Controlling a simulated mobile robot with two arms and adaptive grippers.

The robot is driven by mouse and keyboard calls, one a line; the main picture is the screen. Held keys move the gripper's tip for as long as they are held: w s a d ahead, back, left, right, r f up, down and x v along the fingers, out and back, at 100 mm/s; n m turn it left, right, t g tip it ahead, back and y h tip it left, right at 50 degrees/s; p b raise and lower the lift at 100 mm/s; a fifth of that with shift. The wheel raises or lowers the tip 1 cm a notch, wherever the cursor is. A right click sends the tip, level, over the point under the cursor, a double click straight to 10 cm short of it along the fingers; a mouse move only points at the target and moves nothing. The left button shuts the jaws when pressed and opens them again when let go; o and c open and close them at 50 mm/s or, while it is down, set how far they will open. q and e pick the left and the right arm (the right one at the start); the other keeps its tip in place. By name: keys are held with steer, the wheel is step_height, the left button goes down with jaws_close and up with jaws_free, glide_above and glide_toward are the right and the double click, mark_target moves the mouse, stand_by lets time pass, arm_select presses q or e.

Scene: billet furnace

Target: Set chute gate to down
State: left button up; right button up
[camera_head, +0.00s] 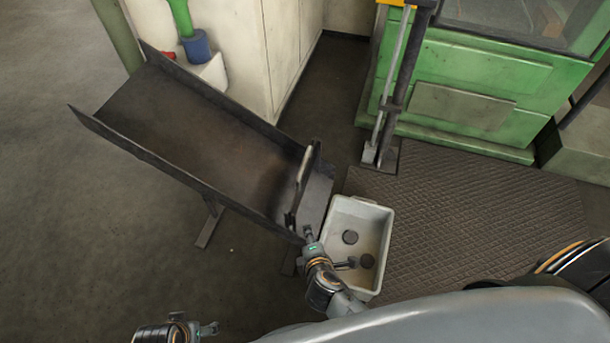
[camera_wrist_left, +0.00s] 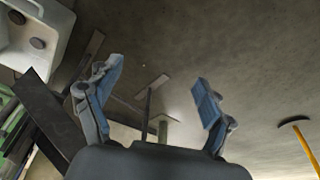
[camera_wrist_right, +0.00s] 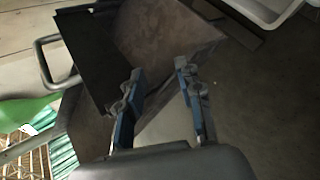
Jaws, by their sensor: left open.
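The dark metal chute (camera_head: 190,140) slopes down toward a light grey bin in the head view. The chute gate (camera_head: 302,187), a dark frame with a paler bar, stands across its lower end. My right gripper (camera_head: 309,234) is beside the gate's near end in the head view; contact cannot be told. In the right wrist view my right gripper's fingers (camera_wrist_right: 158,80) are apart with nothing seen between them, and the chute (camera_wrist_right: 165,35) lies beyond. My left gripper (camera_head: 212,328) is low at the picture's bottom, away from the chute; its fingers (camera_wrist_left: 160,80) are wide apart and empty.
The grey bin (camera_head: 384,222) under the chute's end holds two dark round pieces (camera_head: 350,237). A green machine (camera_head: 470,90) stands behind, with a dark upright post (camera_head: 402,85) before it. Open floor (camera_head: 90,240) lies left of the chute.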

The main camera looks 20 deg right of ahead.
steer(key=w+r+n+t+h+b, duration=0.1)
steer(key=w+r+n+t+b, duration=0.15)
steer(key=r, duration=0.35)
arm_select(q)
steer(key=w+b+v, duration=0.1)
steer(key=b+v, duration=0.1)
steer(key=v, duration=0.7)
arm_select(e)
steer(key=t+h, duration=0.1)
steer(key=t, duration=0.1)
glide_toward(304, 161)
steer(key=x, duration=0.3)
steer(key=b+x, duration=0.1)
steer(key=x, duration=0.2)
steer(key=b+x, duration=0.1)
steer(key=x, duration=0.2)
steer(key=shift+f, duration=0.4)
arm_select(q)
steer(key=shift+w+d+r+t+h, duration=0.15)
steer(key=shift+w+d+t, duration=0.15)
steer(key=shift+w+t, duration=0.5)
steer(key=shift+w+d+t+h, duration=0.1)
steer(key=shift+w+d+t, duration=0.25)
steer(key=shift+w, duration=0.7)
steer(key=shift+w+d+r+t+h, duration=0.1)
steer(key=shift+w+d+t+h, duration=0.1)
steer(key=shift+w+t, duration=0.65)
arm_select(e)
steer(key=shift+w+d, duration=0.2)
steer(key=shift+w, duration=0.3)
